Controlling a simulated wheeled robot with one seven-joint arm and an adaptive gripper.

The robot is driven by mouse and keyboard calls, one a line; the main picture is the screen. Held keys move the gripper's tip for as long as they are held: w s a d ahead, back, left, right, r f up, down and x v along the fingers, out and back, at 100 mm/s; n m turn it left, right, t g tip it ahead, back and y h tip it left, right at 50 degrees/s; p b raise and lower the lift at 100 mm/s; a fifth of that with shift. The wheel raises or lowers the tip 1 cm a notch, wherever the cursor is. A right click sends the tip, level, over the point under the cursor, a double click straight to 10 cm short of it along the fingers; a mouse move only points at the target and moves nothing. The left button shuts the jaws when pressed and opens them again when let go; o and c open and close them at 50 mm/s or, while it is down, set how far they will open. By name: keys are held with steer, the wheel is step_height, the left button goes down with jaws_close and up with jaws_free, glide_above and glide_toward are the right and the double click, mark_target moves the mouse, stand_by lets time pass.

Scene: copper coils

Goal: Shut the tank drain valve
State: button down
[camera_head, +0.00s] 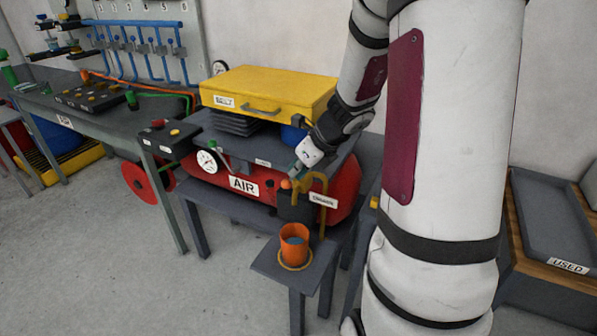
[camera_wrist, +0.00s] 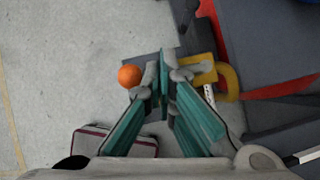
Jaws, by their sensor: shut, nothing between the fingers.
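The red air tank (camera_head: 245,184), labelled AIR, lies under a grey bench top in the head view. At its right end is a curved brass drain pipe (camera_head: 322,182) with a small label (camera_head: 322,199); the pipe also shows in the wrist view (camera_wrist: 231,82). A round orange knob (camera_head: 286,184), seemingly the valve handle's end, sits beside the pipe. In the wrist view the knob (camera_wrist: 130,76) is just left of my shut, empty gripper (camera_wrist: 165,72). My gripper (camera_head: 297,172) is above the knob; contact cannot be told. The valve body is largely hidden.
An orange cup (camera_head: 294,246) stands on a low grey stand (camera_head: 267,262) below the pipe. A yellow case (camera_head: 268,88) and a pressure gauge (camera_head: 207,161) are close by. A grey USED tray (camera_head: 560,225) is at right. The floor at front left is clear.

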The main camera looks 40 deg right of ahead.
steer(key=m+h, duration=0.1)
steer(key=w+m+h, duration=0.1)
steer(key=m, duration=0.1)
steer(key=shift+w+a, duration=0.2)
steer(key=shift+a, duration=0.2)
steer(key=w+m+g+h+p, duration=0.1)
steer(key=m, duration=0.2)
steer(key=w+m+g+h+p, duration=0.1)
steer(key=w+m+h, duration=0.1)
steer(key=m, duration=0.2)
steer(key=w+d+m+g+h+p, duration=0.1)
steer(key=m+h+p, duration=0.1)
steer(key=m, duration=0.1)
steer(key=shift+w+m, duration=0.15)
steer(key=shift+m, duration=0.25)
steer(key=shift+d, duration=0.15)
steer(key=shift+s+d, duration=0.45)
steer(key=shift+s, duration=0.15)
